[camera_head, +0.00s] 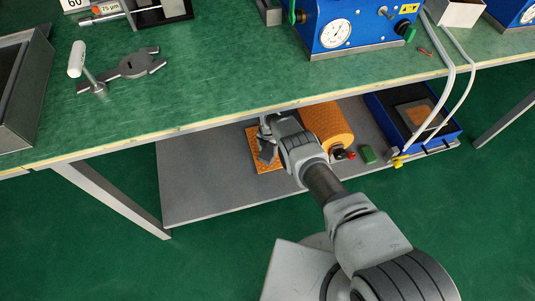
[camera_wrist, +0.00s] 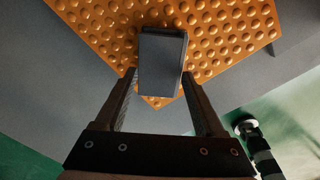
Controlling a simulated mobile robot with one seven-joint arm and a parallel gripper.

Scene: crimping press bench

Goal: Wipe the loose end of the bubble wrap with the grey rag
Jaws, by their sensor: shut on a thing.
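The orange bubble wrap is on the grey lower shelf under the bench. Its roll (camera_head: 328,124) lies right of my gripper, and its flat loose end (camera_head: 255,160) lies to the left, partly hidden by my gripper. In the wrist view the dimpled loose end (camera_wrist: 215,35) fills the top. My gripper (camera_head: 267,146) is over the loose end. In the wrist view my gripper (camera_wrist: 160,78) is shut on the grey rag (camera_wrist: 162,62), a dark folded block between the fingertips. The rag overlaps the loose end; I cannot tell whether it touches.
The green bench top (camera_head: 220,85) overhangs the grey shelf (camera_head: 195,190). A blue crate (camera_head: 440,135) stands at the shelf's right. The shelf's left part is bare.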

